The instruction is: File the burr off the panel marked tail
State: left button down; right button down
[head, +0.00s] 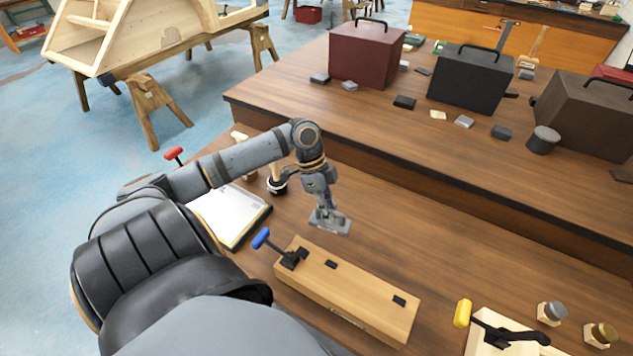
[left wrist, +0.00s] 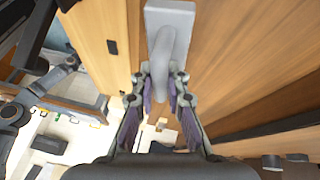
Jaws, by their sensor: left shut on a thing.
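My left gripper (head: 322,208) is shut on a grey tool with a flat plate (head: 330,222) and a curved handle. It holds the tool over the bench, just behind a long wooden block (head: 360,298). In the left wrist view the fingers (left wrist: 160,92) close around the handle of the plate (left wrist: 168,16). The block carries a blue-handled toggle clamp (head: 292,258) and two small dark pads on top; a small label on its front face is unreadable. I cannot make out a panel marked tail or a burr. My right gripper is not in view.
A yellow-handled clamp (head: 490,326) on a pale board and two small jars (head: 551,313) stand at the front right. Toolboxes (head: 366,54) stand on the raised rear bench (head: 300,98). The bench right of the tool is clear.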

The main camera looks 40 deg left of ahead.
pick_arm(q)
jog(key=w+d+n+t+y, duration=0.2)
jog(key=w+d+n+t, duration=0.2)
jog(key=w+d+n, duration=0.4)
jog(key=d+n, duration=0.4)
jog(key=shift+w+d+f+y, duration=0.25)
jog(key=shift+w+d+y, duration=0.05)
jog(key=shift+d, duration=0.1)
